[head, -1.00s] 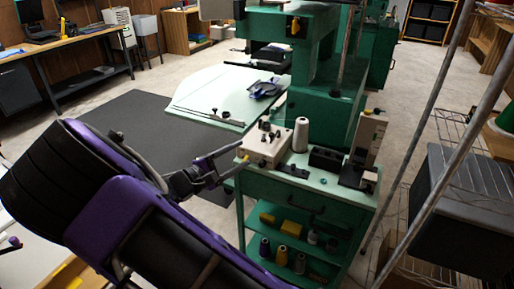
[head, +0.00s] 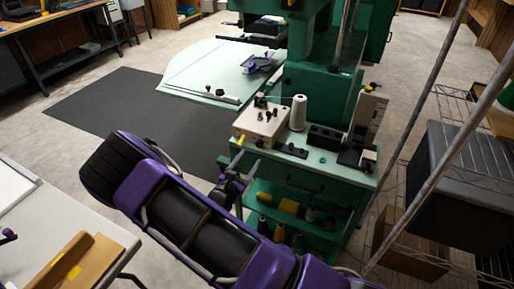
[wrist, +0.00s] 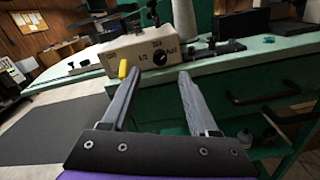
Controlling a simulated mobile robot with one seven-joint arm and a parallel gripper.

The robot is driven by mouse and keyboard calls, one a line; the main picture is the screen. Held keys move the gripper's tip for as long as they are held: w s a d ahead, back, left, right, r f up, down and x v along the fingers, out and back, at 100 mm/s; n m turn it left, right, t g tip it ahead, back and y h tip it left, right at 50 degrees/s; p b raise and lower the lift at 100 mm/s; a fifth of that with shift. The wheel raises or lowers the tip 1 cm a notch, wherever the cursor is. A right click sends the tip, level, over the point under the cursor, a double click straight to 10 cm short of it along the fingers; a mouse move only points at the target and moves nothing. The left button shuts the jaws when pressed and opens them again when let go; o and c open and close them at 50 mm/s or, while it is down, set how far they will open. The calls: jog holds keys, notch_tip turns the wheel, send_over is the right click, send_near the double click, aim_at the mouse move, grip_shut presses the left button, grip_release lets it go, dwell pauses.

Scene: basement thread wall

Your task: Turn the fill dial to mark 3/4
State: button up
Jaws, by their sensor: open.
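The fill dial (wrist: 160,58) is a small black knob on the front of a cream box. In the wrist view I make out the marks 1/2, 3/4 and Full around it. A pale line shows on the knob, but I cannot tell which mark it points to. The cream box (head: 262,124) stands on the green cart's top in the head view. My gripper (wrist: 159,74) is open and empty, its two fingers apart below and in front of the dial, not touching it. In the head view my gripper (head: 240,170) is low at the box's near side.
A yellow lever (wrist: 123,69) sticks out of the box's front, left of the dial, close to my left fingertip. A white thread cone (head: 298,112) and a black holder (head: 325,137) stand beside the box. The cart's edge (wrist: 240,65) runs to the right. Wire shelving is at right.

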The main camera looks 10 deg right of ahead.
aim_at(258, 146)
jog(key=x, duration=0.7)
grip_shut()
